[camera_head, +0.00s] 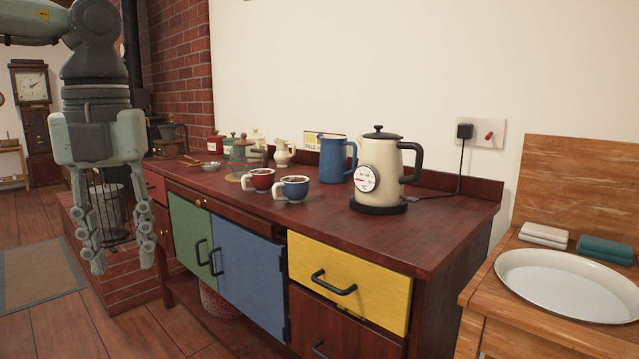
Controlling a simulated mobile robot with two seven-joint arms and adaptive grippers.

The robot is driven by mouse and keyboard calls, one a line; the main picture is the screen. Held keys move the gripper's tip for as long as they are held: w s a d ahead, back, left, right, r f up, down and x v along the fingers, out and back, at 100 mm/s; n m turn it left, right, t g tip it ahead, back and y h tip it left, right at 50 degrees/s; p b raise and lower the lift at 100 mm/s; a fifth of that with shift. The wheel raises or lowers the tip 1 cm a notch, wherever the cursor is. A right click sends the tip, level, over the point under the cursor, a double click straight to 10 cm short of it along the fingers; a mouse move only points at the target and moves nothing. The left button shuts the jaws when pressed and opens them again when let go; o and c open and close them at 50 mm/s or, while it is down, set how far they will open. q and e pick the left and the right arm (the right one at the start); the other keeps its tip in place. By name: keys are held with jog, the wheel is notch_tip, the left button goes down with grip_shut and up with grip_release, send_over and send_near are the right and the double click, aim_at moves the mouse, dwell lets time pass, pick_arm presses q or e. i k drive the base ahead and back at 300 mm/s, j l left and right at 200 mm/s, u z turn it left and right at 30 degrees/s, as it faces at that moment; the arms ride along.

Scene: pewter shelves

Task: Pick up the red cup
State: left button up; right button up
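The red cup (263,180) stands upright on the dark red-brown counter (340,228), with dark contents showing inside and its pale handle toward the left. A similar blue cup (294,190) stands just to its right and slightly nearer. My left gripper (121,262) hangs at the left, fingers pointing down and spread apart with nothing between them. It is in front of the brick hearth, off the counter's left end and well apart from the red cup. My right gripper is not in view.
A cream kettle (381,168) on a black base and a blue jug (337,160) stand right of the cups. A glass pot (240,152) and small jars stand behind. The counter's front right is clear. A wooden washstand (487,300) holds a white basin (569,285).

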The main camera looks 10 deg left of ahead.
aim_at(261, 182)
jog(key=i+j+z, duration=0.1)
jog(key=z, duration=0.4)
jog(key=j+z, duration=0.2)
jog(key=z, duration=0.3)
jog(key=j+z, duration=0.2)
jog(key=z, duration=0.3)
jog(key=j+z, duration=0.4)
jog(key=j, duration=0.15)
jog(key=k+j+z, duration=0.1)
jog(key=j+z, duration=0.3)
jog(key=j, duration=0.15)
jog(key=k+j+z, duration=0.15)
jog(key=j, duration=0.2)
jog(key=k+j+z, duration=0.15)
jog(key=j, duration=0.2)
jog(key=k+j+z, duration=0.15)
jog(key=j, duration=0.2)
jog(key=k+j, duration=0.2)
jog(key=j, duration=0.15)
jog(key=k+j, duration=0.2)
jog(key=j, duration=0.2)
jog(key=k+j, duration=0.15)
jog(key=j, duration=0.2)
jog(key=k+j, duration=0.2)
jog(key=j, duration=0.15)
jog(key=k+j, duration=0.2)
jog(key=j, duration=0.2)
jog(key=z, duration=0.05)
